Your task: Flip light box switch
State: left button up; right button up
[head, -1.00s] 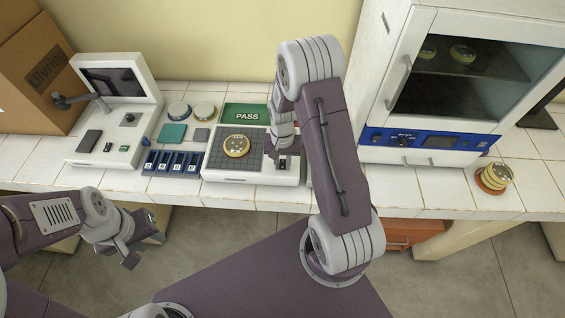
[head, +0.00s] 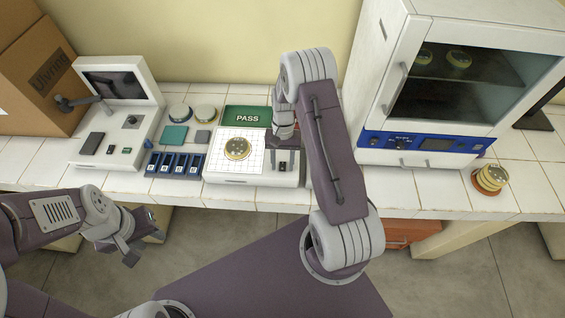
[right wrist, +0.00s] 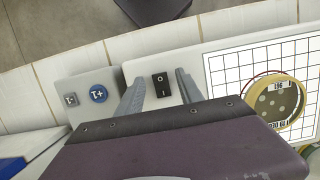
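The light box (head: 225,178) sits on the bench, its grid panel (head: 222,150) bright white with dark lines. A round dish with a yellow rim (head: 237,149) lies on the panel; it also shows in the right wrist view (right wrist: 278,100). The black rocker switch marked O and I (right wrist: 160,84) is on the box beside the panel. My right gripper (right wrist: 160,92) is over the switch, its two fingers apart on either side of it with nothing held. My left gripper (head: 146,250) is open and empty in front of the bench, lower left.
A green PASS sign (head: 246,117) stands behind the light box. Blue slots (head: 172,164) and small pads lie to its left, then a white device with a screen (head: 112,130). The incubator (head: 425,155) stands right, with stacked dishes (head: 490,178) beside it.

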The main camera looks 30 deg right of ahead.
aim_at(283, 162)
jog(key=shift+r, duration=0.1)
jog(key=shift+w+d+r, duration=0.1)
jog(key=shift+w+r, duration=0.05)
jog(key=shift+r, duration=0.2)
jog(key=b+v, duration=0.1)
jog(key=v, duration=0.7)
jog(key=shift+b, duration=0.4)
jog(key=shift+r, duration=0.1)
